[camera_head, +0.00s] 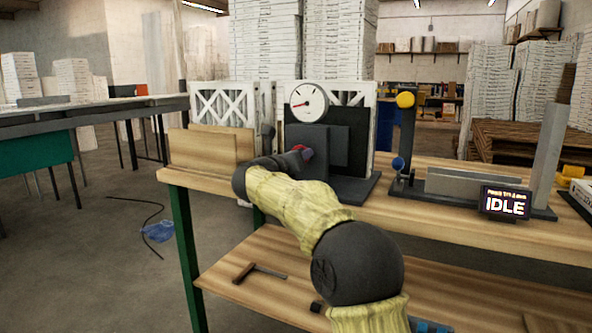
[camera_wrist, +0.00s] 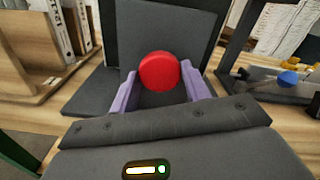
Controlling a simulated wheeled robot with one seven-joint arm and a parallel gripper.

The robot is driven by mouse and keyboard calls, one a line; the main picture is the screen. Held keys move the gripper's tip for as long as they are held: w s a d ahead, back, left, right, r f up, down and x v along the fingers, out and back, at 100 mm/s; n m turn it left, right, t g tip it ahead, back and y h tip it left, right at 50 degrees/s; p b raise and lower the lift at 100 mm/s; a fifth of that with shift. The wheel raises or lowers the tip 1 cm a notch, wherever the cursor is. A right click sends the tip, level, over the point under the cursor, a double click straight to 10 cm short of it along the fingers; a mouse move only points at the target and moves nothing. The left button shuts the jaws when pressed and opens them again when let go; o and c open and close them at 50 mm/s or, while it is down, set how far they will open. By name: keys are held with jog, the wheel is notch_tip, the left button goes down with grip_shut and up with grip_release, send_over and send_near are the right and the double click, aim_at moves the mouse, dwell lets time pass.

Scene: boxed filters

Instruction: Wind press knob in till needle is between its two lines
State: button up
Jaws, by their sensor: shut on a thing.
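The press (camera_head: 349,187) is a dark block on a dark base on the wooden bench. Its round white dial (camera_head: 309,101) stands on top; the red needle points left and slightly down. The dial's two lines are too small to tell apart. The red press knob (camera_wrist: 159,72) is round and faces me in the wrist view. My gripper (camera_wrist: 163,90) has its two purple fingers on either side of the knob, shut on it. In the head view my gripper (camera_head: 303,153) is at the press front, partly hidden by my arm.
A wooden holder (camera_head: 205,150) stands left of the press, with white lattice-framed filters (camera_head: 222,105) behind. To the right is a dark fixture with a yellow knob (camera_head: 405,99), a blue knob (camera_head: 398,163) and a display (camera_head: 505,203) reading IDLE. A lower shelf holds a tool (camera_head: 260,271).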

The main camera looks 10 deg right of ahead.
jog(key=shift+f+m+b, duration=0.2)
jog(key=shift+m+b, duration=0.2)
jog(key=shift+m, duration=0.1)
jog(key=o, duration=1)
jog(key=shift+r, duration=0.15)
jog(key=shift+a, duration=0.1)
jog(key=p+v, duration=0.1)
jog(key=v, duration=1.6)
jog(key=shift+s, duration=0.15)
